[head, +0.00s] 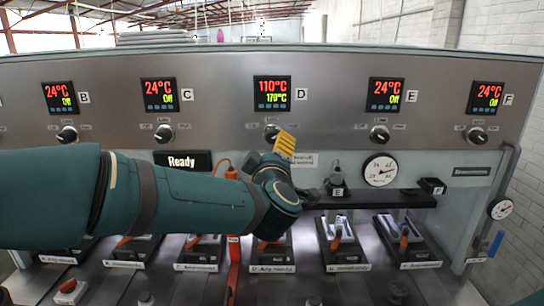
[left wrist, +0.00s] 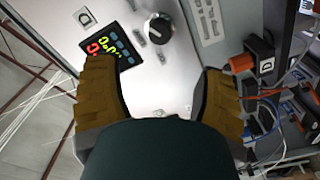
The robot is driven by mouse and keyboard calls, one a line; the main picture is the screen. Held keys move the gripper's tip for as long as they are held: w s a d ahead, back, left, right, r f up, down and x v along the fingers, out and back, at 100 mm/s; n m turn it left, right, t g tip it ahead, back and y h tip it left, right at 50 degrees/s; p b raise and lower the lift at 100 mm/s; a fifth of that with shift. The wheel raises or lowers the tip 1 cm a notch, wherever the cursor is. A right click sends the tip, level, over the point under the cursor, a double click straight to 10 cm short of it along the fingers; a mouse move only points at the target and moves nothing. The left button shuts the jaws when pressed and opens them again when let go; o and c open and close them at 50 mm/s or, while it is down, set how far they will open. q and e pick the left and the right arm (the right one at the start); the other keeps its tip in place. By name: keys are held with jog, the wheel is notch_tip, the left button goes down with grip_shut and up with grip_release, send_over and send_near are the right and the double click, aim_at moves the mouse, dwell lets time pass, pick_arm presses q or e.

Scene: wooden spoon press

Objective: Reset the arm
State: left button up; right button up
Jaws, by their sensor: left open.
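My left arm comes in from the left across the front of a steel press panel. Its left gripper (head: 284,146) has yellow-brown fingers and is just below and beside the D knob (head: 271,133). In the left wrist view the gripper (left wrist: 156,68) is open and empty. The black D knob (left wrist: 160,28) shows there beyond the fingers, apart from them. The D display (head: 272,95) reads 110°C over 179°C and also appears in the left wrist view (left wrist: 112,45). My right gripper is in neither view.
Displays B (head: 60,97), C (head: 160,94), E (head: 385,94) and F (head: 485,97) read 24°C and Off. Below are a dark shelf (head: 375,202), a round gauge (head: 381,170) and several moulds with orange handles. Cables and an orange connector (left wrist: 242,63) show at right.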

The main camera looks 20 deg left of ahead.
pick_arm(q)
jog(key=d+f+m+g+h+b, duration=0.2)
jog(key=f+m+g+h, duration=0.15)
jog(key=f, duration=1.35)
jog(key=d+f+m+g+h+b, duration=0.25)
jog(key=f+m, duration=0.25)
jog(key=f, duration=1.3)
jog(key=s+d+f+m+g+h+b, duration=0.1)
jog(key=s+f+g, duration=0.3)
jog(key=s+f, duration=0.7)
jog(key=s+d+f+m+g+h+b, duration=0.1)
jog(key=s+f+g, duration=0.4)
jog(key=s+f, duration=0.6)
notch_tip(320, 180, down, 5)
jog(key=m+h+b, duration=0.1)
jog(key=m+b, duration=0.1)
jog(key=shift+r+b, duration=0.2)
jog(key=shift+b, duration=0.1)
